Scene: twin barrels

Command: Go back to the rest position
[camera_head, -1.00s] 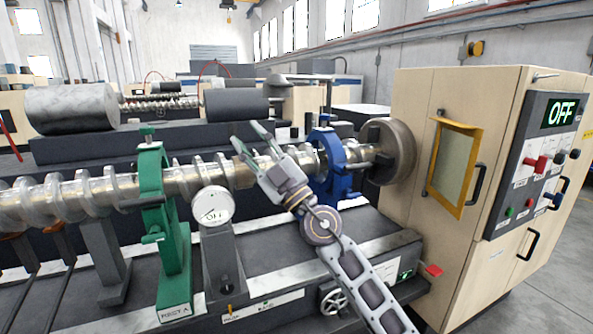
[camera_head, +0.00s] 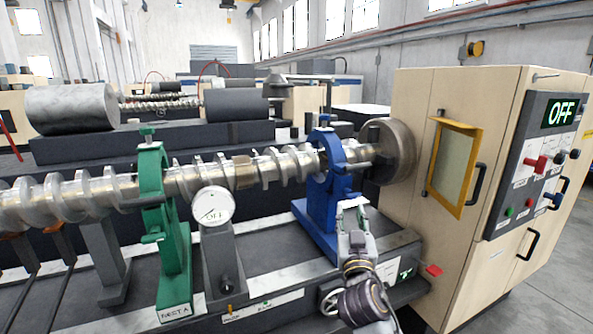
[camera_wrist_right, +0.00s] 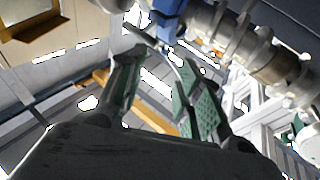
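My right gripper (camera_head: 353,203) is in front of the blue steady rest (camera_head: 322,205), low over the machine bed and apart from the shaft. In the right wrist view its two green-padded fingers (camera_wrist_right: 157,62) stand apart with nothing held between them. The metal screw shaft (camera_head: 240,172) runs through the green steady rest (camera_head: 152,195) and the blue one to the chuck (camera_head: 392,152). My left gripper is not in view.
A beige cabinet (camera_head: 410,100) with a yellow-framed window (camera_head: 453,168) and a control panel (camera_head: 535,165) showing OFF stands at the right. The aisle floor beyond the cabinet is clear.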

